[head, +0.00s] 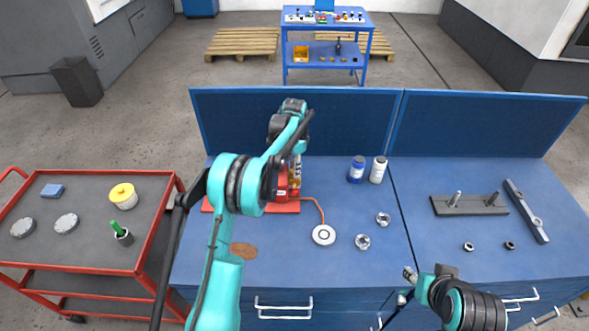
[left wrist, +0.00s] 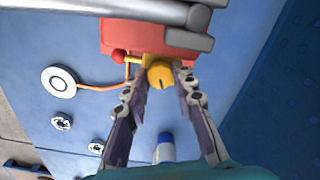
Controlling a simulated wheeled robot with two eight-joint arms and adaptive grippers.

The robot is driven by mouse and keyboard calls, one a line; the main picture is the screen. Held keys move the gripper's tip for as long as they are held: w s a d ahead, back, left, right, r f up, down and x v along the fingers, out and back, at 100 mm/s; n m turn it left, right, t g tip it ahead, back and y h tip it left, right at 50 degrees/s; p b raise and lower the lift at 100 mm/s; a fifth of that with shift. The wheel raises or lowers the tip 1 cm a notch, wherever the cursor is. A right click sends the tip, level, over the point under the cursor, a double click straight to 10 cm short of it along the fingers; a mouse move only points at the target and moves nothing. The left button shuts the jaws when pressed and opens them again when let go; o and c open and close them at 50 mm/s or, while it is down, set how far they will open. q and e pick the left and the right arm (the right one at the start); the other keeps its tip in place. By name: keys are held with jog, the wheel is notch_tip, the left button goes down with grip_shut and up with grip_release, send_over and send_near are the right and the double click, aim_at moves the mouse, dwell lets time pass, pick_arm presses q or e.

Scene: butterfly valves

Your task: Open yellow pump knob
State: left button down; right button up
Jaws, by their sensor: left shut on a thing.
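The yellow pump knob (left wrist: 160,75) shows in the left wrist view on the front of a red pump body (left wrist: 150,38). My left gripper (left wrist: 163,82) has a finger on each side of the knob and is shut on it. A dark mark shows on the knob's face. In the head view the red pump (head: 281,186) stands on the blue bench, mostly hidden behind my left arm. My right gripper (head: 405,285) is low in the head view, its fingers apart and empty, away from the pump.
An orange hose runs from the pump to a white round disc (head: 323,235). A blue bottle (head: 356,169), a white bottle (head: 378,170) and small metal fittings stand to its right. A red cart (head: 78,248) is at left. The bench front is mostly clear.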

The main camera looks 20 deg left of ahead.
pick_arm(q)
jog(key=c, duration=1.2)
grip_release()
jog(key=m+p, duration=0.1)
jog(key=m, duration=0.3)
jog(key=r, duration=0.8)
jog(key=shift+s+r+p, duration=0.2)
jog(key=shift+p, duration=0.2)
jog(key=s+d+r+n+t+b, duration=0.2)
jog(key=s+r+n+b, duration=0.15)
jog(key=s, duration=0.75)
jog(key=s+d+r+n+t+b, duration=0.15)
jog(key=s+n+b, duration=0.35)
jog(key=s, duration=0.5)
jog(key=s+f+n+t+b, duration=0.1)
jog(key=s+f+b, duration=0.2)
jog(key=f, duration=0.1)
jog(key=s+f+n+b, duration=0.1)
jog(key=s+f+b, duration=0.2)
jog(key=s+f, duration=0.1)
jog(key=s+f+n+t+b, duration=0.1)
jog(key=s+f+n+b, duration=0.1)
jog(key=s+f+b, duration=0.1)
jog(key=shift+s+d+f+t, duration=0.3)
jog(key=shift+s+f+t, duration=0.05)
jog(key=shift+f, duration=0.15)
